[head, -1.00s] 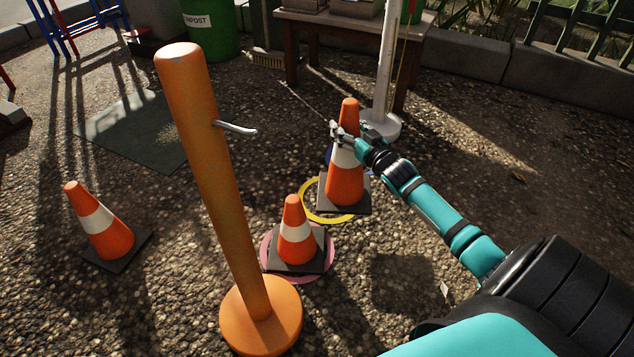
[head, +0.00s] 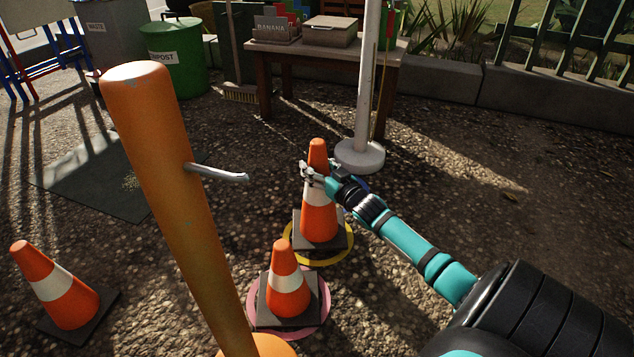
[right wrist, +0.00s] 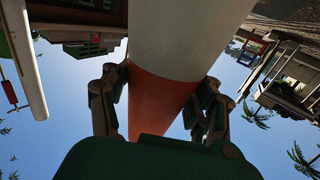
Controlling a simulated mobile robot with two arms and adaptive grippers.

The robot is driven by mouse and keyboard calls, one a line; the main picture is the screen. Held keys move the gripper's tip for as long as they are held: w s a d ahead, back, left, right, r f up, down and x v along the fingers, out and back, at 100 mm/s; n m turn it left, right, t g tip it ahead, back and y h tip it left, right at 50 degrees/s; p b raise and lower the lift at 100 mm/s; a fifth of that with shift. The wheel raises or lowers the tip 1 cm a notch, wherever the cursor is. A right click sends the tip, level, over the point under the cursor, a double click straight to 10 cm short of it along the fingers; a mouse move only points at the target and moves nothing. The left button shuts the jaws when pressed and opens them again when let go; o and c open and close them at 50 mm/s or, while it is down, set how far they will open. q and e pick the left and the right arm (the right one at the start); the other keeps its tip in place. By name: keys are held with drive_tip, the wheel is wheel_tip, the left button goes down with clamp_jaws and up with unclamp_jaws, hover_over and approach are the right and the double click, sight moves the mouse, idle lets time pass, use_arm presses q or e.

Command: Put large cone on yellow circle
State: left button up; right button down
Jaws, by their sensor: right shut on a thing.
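The large orange-and-white cone (head: 319,222) stands upright over the yellow circle (head: 322,262) in the head view. Its dark square base covers much of the ring, whose front and sides show around it. I cannot tell whether the base touches the ground. My right gripper (head: 308,172) is shut on the cone at its white band. In the right wrist view the cone (right wrist: 160,95) lies between the two fingers. My left gripper is not in view.
A smaller cone (head: 288,292) stands on a pink circle (head: 322,318) just in front. Another cone (head: 62,295) stands at the left. An orange post (head: 165,170) with a metal peg rises nearby. A white pole (head: 368,90) and a wooden table (head: 300,55) are behind.

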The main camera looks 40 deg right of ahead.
wheel_tip(320, 180, down, 3)
drive_tip(key=shift+r+b, duration=0.1)
drive_tip(key=shift+b, duration=0.85)
drive_tip(key=shift+c, duration=1.6)
unclamp_jaws()
drive_tip(key=shift+s+a+p, duration=0.1)
drive_tip(key=shift+s+p, duration=0.25)
drive_tip(key=shift+p, duration=0.25)
drive_tip(key=s+a+p, duration=0.1)
drive_tip(key=s+p, duration=0.5)
drive_tip(key=s, duration=0.5)
drive_tip(key=shift+a+p, duration=0.25)
drive_tip(key=shift+p, duration=0.05)
